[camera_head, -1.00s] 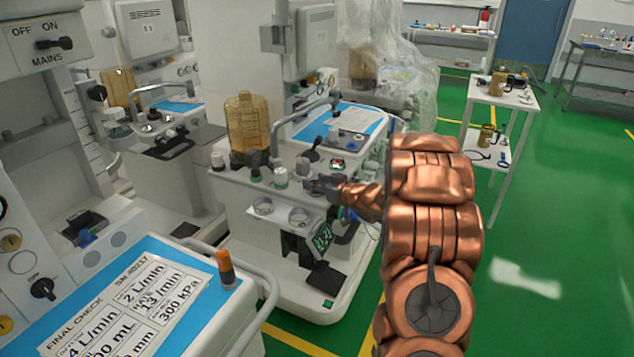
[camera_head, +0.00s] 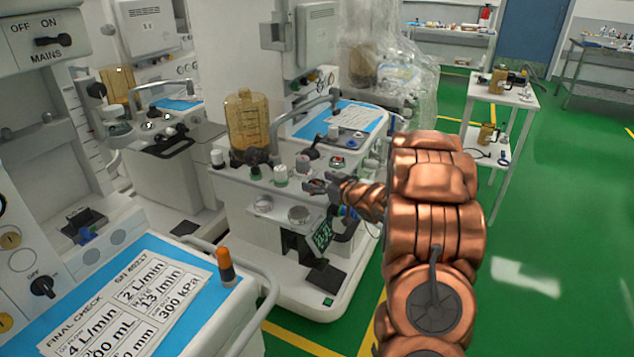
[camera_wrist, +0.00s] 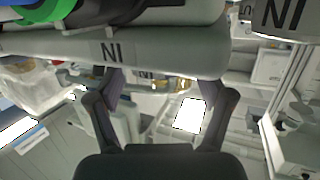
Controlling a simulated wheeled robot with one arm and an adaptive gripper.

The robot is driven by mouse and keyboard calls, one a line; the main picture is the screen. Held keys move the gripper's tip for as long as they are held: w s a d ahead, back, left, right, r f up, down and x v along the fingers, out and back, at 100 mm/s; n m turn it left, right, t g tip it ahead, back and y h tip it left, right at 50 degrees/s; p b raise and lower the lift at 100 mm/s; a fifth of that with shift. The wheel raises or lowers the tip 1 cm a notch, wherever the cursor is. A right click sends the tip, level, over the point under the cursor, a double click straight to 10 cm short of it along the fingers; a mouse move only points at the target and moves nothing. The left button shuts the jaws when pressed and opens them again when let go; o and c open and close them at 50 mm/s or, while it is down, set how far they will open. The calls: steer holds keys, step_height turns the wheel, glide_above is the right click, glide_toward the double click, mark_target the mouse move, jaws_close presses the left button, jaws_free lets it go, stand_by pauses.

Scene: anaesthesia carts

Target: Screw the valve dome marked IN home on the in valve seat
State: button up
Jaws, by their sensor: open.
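My gripper (camera_head: 318,186) is open, with its fingers apart, at the front edge of the middle cart's deck. In the wrist view my gripper (camera_wrist: 160,88) shows two dark fingers with nothing held between them. An inverted IN mark (camera_wrist: 111,52) sits on a pale rounded band just beyond the fingers. A pale round part with another inverted IN mark (camera_wrist: 281,22) is at the upper right. In the head view, a small grey-white cap (camera_head: 303,163) and a white cap (camera_head: 280,175) stand near my gripper. Their marks are unreadable, so I cannot tell dome from seat.
An amber canister (camera_head: 247,120) and a curved grey pipe (camera_head: 295,115) stand behind on the deck. Two clear round parts (camera_head: 263,204) (camera_head: 299,215) sit on the lower front shelf. A near cart (camera_head: 190,335) with a railing is at lower left.

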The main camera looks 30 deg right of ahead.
steer(key=v, duration=1.1)
